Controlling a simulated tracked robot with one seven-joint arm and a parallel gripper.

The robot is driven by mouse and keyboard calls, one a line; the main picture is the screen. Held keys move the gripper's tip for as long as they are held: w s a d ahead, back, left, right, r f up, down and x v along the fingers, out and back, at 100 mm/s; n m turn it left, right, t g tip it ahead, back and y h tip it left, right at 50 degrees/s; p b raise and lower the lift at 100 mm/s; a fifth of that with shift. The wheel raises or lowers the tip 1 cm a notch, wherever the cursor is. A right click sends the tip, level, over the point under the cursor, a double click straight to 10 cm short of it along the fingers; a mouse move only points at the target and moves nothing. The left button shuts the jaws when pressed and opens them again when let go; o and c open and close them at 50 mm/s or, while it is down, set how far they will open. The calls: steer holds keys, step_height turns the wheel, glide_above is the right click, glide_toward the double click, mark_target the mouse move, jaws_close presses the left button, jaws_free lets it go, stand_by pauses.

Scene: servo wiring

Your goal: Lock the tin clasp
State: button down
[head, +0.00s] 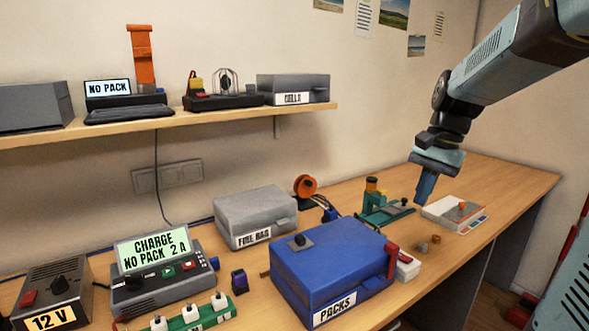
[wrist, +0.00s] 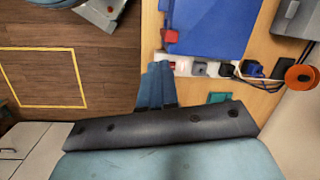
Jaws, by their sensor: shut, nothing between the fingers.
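The blue PACKS tin (head: 325,262) stands on the bench with its lid down. A red clasp (head: 391,262) is on its right end; I cannot tell whether it is latched. In the wrist view the tin (wrist: 205,22) is at the top, with the red clasp (wrist: 171,35) at its lower left corner. My gripper (head: 422,200) points down above the bench, right of the tin and apart from it. Its fingers (wrist: 160,82) are shut and empty, and show below the clasp in the wrist view.
A white block (head: 407,267) sits beside the clasp. The bench's far right is clear.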

steer(key=s+a+n+t+h, duration=0.1)
steer(key=s+a+n+t, duration=0.1)
steer(key=s, duration=0.4)
steer(key=s+a+r+n+t+h, duration=0.1)
steer(key=s+a+n+t, duration=0.1)
steer(key=s+n, duration=0.3)
steer(key=shift+s+n+t, duration=0.3)
steer(key=shift+s+t, duration=0.3)
steer(key=shift+s, duration=0.35)
steer(key=c, duration=1.8)
jaws_free()
steer(key=shift+s+a+f+n+t, duration=0.1)
steer(key=shift+s+n+t, duration=0.2)
steer(key=shift+s, duration=0.2)
steer(key=shift+c, duration=0.2)
steer(key=o, duration=0.3)
steer(key=shift+s, duration=0.1)
steer(key=o, duration=0.3)
steer(key=shift+w+n, duration=0.3)
steer(key=shift+w, duration=0.2)
steer(key=shift+o, duration=1.4)
steer(key=w+r+n+g, duration=0.1)
steer(key=w+n+g, duration=0.2)
steer(key=w, duration=0.4)
steer(key=shift+w, duration=0.2)
steer(key=n+g, duration=0.3)
glide_above(391, 245)
step_height(391, 245, down, 2)
step_height(391, 245, down, 13)
steer(key=shift+f, duration=0.1)
